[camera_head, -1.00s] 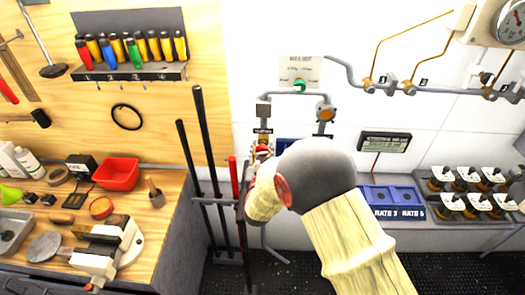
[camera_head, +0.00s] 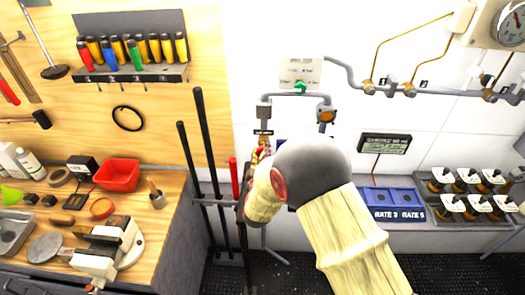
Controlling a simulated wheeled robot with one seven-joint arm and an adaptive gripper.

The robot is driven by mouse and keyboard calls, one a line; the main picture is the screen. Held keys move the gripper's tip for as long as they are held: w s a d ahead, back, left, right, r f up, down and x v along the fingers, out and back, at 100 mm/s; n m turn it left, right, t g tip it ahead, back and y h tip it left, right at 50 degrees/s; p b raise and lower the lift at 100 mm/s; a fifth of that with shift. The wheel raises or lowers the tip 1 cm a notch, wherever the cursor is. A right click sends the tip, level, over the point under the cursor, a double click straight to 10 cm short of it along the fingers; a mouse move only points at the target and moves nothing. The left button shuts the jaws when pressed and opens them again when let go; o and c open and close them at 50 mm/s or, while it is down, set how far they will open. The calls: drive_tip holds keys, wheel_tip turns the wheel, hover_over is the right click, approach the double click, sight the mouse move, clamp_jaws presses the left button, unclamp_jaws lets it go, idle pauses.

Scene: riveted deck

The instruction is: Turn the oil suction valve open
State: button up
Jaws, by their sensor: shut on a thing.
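The oil suction valve (camera_head: 264,147), with a small red and brass-coloured part showing, sits on the grey pipe on the white wall, below a small dark label plate (camera_head: 263,132). My gripper (camera_head: 259,157) is at this valve and shut on it. My own pale wrist and dark round joint cover most of the gripper and the lower part of the valve, so the fingertips and the handle's exact angle are hard to make out.
A green-handled valve (camera_head: 300,87) is above, by a white sign (camera_head: 300,70). An orange-faced fitting (camera_head: 327,115) is to the right. Long dark bars (camera_head: 207,140) and a red-topped bar (camera_head: 233,175) stand close on the left.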

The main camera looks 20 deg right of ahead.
drive_tip(key=shift+n+p, duration=0.45)
drive_tip(key=shift+n, duration=1.85)
drive_tip(key=o, duration=1.2)
drive_tip(key=v, duration=1.2)
drive_tip(key=shift+w, duration=0.1)
